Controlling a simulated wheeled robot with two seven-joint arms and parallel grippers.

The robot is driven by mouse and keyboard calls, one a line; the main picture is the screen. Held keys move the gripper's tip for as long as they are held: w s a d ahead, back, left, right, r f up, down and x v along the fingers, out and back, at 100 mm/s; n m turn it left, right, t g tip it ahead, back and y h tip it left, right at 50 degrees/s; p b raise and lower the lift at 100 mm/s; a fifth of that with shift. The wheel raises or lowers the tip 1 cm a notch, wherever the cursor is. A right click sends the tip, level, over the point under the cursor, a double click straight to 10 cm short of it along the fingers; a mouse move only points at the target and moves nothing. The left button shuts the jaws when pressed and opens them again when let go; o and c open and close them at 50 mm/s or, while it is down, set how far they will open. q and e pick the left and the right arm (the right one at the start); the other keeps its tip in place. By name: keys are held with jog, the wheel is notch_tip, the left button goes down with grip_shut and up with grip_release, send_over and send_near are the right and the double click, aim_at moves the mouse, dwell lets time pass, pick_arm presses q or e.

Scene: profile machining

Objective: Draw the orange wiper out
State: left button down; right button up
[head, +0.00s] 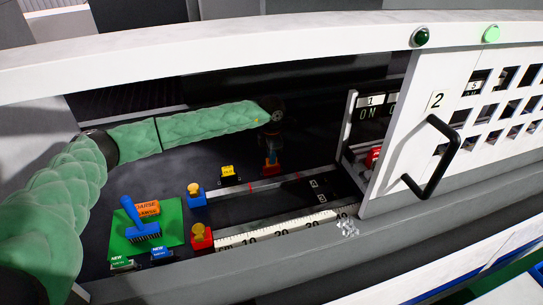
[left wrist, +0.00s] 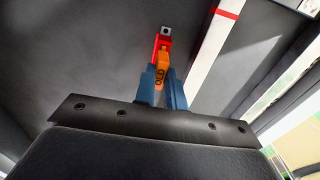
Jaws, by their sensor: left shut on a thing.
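The orange wiper (left wrist: 161,74), marked OLD, shows between the blue fingers of my left gripper (left wrist: 162,88) in the left wrist view. My left gripper is shut on it. A red holder (left wrist: 163,44) with a pale top end stands right at the wiper's far side; I cannot tell whether the wiper is still seated in it. In the head view my left gripper (head: 272,150) points down at the red holder (head: 272,169) at the back of the machine bed, and the wiper is too small to make out there. My right gripper is not in view.
A green mat (head: 174,238) with a blue brush (head: 140,225) and an orange block (head: 147,208) lies front left. Blocks marked NEW (head: 122,263) lie before it. Yellow-knobbed blue (head: 195,196) and red (head: 202,239) blocks stand by the rails. A white door (head: 405,150) stands right.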

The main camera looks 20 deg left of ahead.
pick_arm(q)
jog(key=shift+r, duration=0.2)
jog(key=shift+r, duration=1.3)
jog(key=shift+r+b, duration=0.3)
jog(key=shift+b, duration=0.05)
jog(key=shift+r, duration=0.25)
jog(key=shift+r, duration=0.15)
jog(key=shift+r, duration=1.9)
